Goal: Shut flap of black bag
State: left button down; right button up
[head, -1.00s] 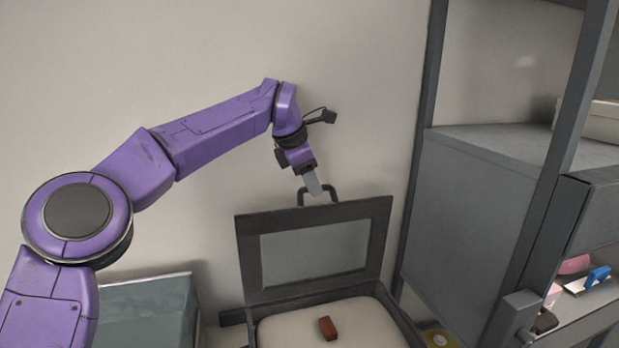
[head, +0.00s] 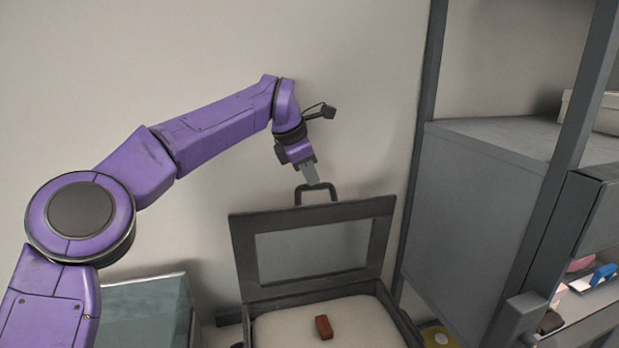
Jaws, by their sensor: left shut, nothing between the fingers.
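The black bag (head: 247,291) stands open at the bottom centre of the head view. Its flap (head: 380,245), a dark frame around a grey panel, stands raised at the back, with a handle (head: 299,194) on its top edge. My left gripper (head: 312,180) is shut with nothing held, fingers pointing down at the handle. In the picture the fingertips overlap the top of the handle; I cannot tell whether they touch it. A small red-brown block (head: 324,327) lies on the pale inside of the bag. My right gripper is out of view.
A grey cabinet (head: 470,215) with a dark frame stands close on the right, with small items on a lower shelf. A grey-green box (head: 143,312) sits at the lower left. The pale wall is behind.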

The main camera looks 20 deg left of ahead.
pick_arm(q)
jog(key=shift+w+a+f, duration=0.1)
jog(key=shift+a+f, duration=0.05)
jog(key=shift+f, duration=0.85)
jog(key=c, duration=1.1)
grip_release()
jog(key=shift+o, duration=0.2)
jog(key=shift+w+a+r, duration=0.1)
jog(key=shift+a+r, duration=0.2)
jog(key=shift+r, duration=0.4)
jog(key=shift+w+a+r, duration=0.1)
jog(key=shift+a+r, duration=0.15)
jog(key=shift+r, duration=0.45)
jog(key=v, duration=0.3)
jog(key=shift+s+d+r, duration=0.15)
jog(key=shift+s+r, duration=0.1)
jog(key=shift+s, duration=0.05)
jog(key=v, duration=0.6)
jog(key=shift+r, duration=0.25)
